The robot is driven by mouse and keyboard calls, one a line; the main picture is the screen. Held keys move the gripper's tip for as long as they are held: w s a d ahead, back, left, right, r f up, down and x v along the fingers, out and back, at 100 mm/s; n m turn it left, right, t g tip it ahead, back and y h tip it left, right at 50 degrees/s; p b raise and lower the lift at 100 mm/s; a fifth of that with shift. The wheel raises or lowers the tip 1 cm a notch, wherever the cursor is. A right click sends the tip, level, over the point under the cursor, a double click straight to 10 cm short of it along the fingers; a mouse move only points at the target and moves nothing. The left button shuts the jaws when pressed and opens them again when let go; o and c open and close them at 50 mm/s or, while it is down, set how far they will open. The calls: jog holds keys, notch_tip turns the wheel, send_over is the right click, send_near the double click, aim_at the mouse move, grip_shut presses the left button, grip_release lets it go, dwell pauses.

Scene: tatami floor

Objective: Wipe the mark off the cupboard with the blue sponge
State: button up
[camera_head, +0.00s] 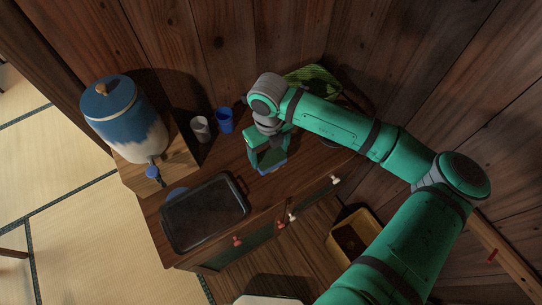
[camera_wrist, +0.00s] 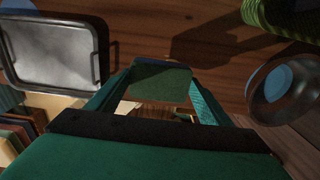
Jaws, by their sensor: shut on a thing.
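My gripper (camera_head: 268,161) is over the top of the wooden cupboard (camera_head: 236,165), its fingers pointing down. It is shut on the blue sponge (camera_head: 272,169), whose blue lower edge shows between the fingers. In the wrist view the sponge (camera_wrist: 160,82) shows a dark green face between the two fingers (camera_wrist: 160,92). The sponge is close to the cupboard top; I cannot tell whether it touches. I see no mark on the cupboard in either view; the arm and sponge hide part of the top.
A dark tray (camera_head: 205,211) lies at the front left of the top. A grey cup (camera_head: 201,129) and blue cup (camera_head: 225,121) stand behind. A blue-and-white jar (camera_head: 125,118) is left. A bowl (camera_wrist: 283,83) and green striped thing (camera_wrist: 282,18) are right. A yellow bin (camera_head: 354,237) stands below.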

jog(key=shift+a+r, duration=0.1)
jog(key=shift+r, duration=0.75)
